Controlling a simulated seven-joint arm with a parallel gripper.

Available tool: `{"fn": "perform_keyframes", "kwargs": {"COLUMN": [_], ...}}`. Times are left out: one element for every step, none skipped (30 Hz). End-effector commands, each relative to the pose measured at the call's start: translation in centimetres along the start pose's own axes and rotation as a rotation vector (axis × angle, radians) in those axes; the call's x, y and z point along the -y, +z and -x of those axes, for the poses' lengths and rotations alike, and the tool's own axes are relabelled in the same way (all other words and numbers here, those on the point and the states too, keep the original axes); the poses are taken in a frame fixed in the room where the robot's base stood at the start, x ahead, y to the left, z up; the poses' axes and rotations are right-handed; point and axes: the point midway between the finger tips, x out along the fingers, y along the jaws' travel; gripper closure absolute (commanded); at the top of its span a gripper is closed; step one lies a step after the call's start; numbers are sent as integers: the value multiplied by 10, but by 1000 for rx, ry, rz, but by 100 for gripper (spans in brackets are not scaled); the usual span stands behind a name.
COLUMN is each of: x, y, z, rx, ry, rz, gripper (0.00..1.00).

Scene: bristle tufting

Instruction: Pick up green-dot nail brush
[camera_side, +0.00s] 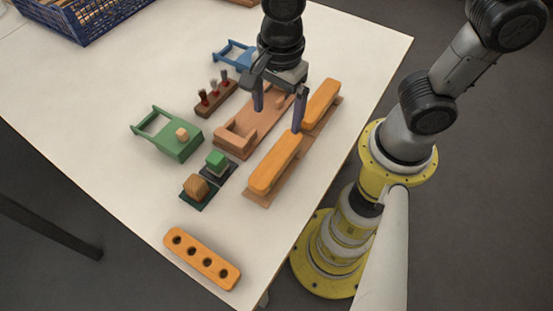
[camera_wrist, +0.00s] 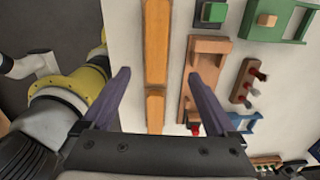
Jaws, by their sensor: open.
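No brush with a clear green dot can be made out. A small green-topped block (camera_side: 217,160) sits on a dark mat left of the long orange bars; it also shows at the top of the wrist view (camera_wrist: 213,12). I cannot tell whether it is the nail brush. My gripper (camera_side: 277,118) is open and empty, pointing down above the wooden fixtures, behind and to the right of this block. In the wrist view the fingers (camera_wrist: 160,75) are spread either side of the line of orange bars.
Two orange bars (camera_side: 275,165) lie end to end beside a tan wooden fixture (camera_side: 236,141). A brown block on a mat (camera_side: 195,187), a green frame (camera_side: 178,146), a rack of pegs (camera_side: 215,98) and a four-hole orange block (camera_side: 202,258) stand around.

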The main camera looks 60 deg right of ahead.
Motion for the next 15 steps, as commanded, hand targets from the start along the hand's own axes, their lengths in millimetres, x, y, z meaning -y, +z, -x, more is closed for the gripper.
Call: {"fn": "perform_keyframes", "kwargs": {"x": [-6,-8,-10,-10,-11,-12,-12,-12,-12,-13,-13,-13,-13,-13,-13], "y": [5,6,8,9,10,10,10,9,8,8,8,8,8,8,7], "z": [-7,-9,-11,-12,-14,-17,-21,-26,-33,-39,-45,-53,-58,-64,-71], "rx": [-13,-18,-20,-21,-21,-21,-22,-22,-23,-24,-23,-23,-23,-23,-23], "ry": [20,27,31,32,32,33,33,33,35,36,35,35,34,35,35], "rz": [28,39,49,53,56,58,58,58,57,57,57,57,57,57,57], "gripper": [7,7,7,7,7,7,7,7,7,7,7,7,7,7,7]}}
